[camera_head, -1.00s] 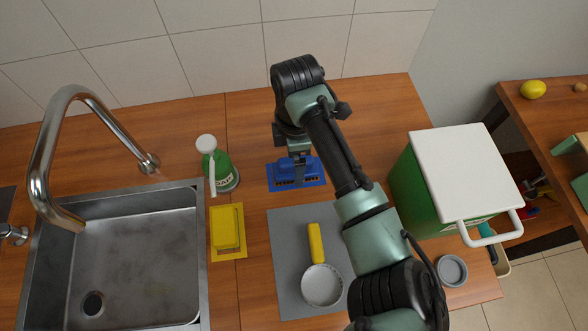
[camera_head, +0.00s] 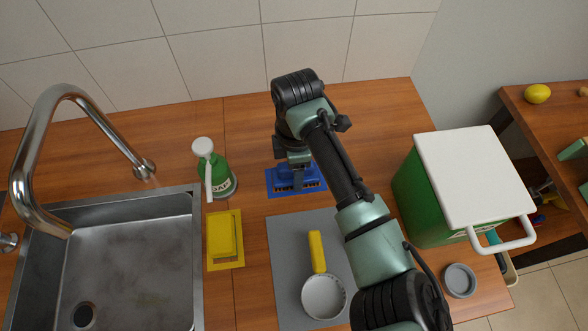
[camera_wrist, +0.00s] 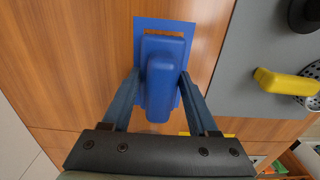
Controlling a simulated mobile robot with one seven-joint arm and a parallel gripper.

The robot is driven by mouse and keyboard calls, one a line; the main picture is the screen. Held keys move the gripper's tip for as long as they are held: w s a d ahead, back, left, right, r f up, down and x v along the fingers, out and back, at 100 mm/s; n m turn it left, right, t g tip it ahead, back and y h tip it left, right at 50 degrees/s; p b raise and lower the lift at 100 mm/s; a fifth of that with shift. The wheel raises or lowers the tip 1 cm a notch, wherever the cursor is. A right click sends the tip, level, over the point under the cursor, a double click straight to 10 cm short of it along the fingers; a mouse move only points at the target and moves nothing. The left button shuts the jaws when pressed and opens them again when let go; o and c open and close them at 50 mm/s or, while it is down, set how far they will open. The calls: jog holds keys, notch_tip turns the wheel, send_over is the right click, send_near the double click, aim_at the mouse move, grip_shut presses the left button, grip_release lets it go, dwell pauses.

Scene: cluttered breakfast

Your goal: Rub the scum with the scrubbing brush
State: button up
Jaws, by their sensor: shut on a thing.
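The scrubbing brush has a blue body (camera_head: 296,177) and dark bristles, and is at the blue mat (camera_head: 320,188) behind the grey mat. It also shows in the wrist view (camera_wrist: 163,75), upright over its mat. My gripper (camera_head: 295,162) is over the brush, with one finger on each side of its blue body, shut on it. I cannot tell whether the bristles still touch the mat. A faint greenish-brown patch on the sink floor (camera_head: 150,299) may be the scum. The gripper is well right of the sink (camera_head: 115,260).
The soap bottle (camera_head: 214,172) and yellow sponge (camera_head: 222,235) stand between brush and sink. The faucet (camera_head: 60,100) arches over the sink. A pan (camera_head: 324,296) lies on the grey mat (camera_head: 290,235). A green box with white lid (camera_head: 470,180) stands right.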

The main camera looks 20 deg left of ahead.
jog(key=c, duration=0.6)
jog(key=shift+r+p, duration=2.35)
jog(key=shift+r, duration=0.2)
